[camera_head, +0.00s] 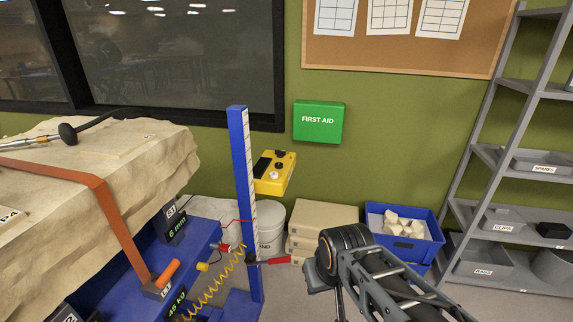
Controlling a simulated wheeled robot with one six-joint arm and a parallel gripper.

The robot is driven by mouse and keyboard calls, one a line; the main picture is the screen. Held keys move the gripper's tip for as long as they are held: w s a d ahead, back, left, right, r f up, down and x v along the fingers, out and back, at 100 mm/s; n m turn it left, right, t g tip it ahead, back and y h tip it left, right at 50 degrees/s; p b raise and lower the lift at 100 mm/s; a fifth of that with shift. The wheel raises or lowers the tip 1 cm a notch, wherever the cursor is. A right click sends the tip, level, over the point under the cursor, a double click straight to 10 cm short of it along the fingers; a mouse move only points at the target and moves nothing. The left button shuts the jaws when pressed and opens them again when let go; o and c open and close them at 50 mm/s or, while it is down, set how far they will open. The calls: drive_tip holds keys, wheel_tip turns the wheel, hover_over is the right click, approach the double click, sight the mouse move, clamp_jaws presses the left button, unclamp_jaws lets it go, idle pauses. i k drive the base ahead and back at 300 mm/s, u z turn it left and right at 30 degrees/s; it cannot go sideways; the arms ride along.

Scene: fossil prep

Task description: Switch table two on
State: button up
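A blue table or lift frame (203,248) stands at the left and bears a large pale rock slab (130,178). Labels on it read "S1", "6 mm" and "45 kg"; I see no label reading table two. A yellow control box (280,184) with a dark panel, a pale knob and black buttons is near the green wall, right of the blue upright post (244,190). I cannot read its markings or its switch state. My arm reaches in from the lower right. My gripper (318,276) is at its end, below and right of the yellow box, apart from it; its fingers are not clear.
A red-handled lever (270,261) and a coiled yellow hose (208,287) are by the post. Behind stand a white bucket (270,222), stacked boxes (325,217) and a blue crate (428,248). Grey shelving (505,155) is at right. A green first aid box (319,121) hangs above.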

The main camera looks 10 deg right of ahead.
sight(279, 153)
drive_tip(key=z, duration=0.85)
drive_tip(key=i, duration=1.1)
drive_tip(key=u, duration=0.8)
drive_tip(key=i, duration=0.75)
drive_tip(key=u, duration=0.75)
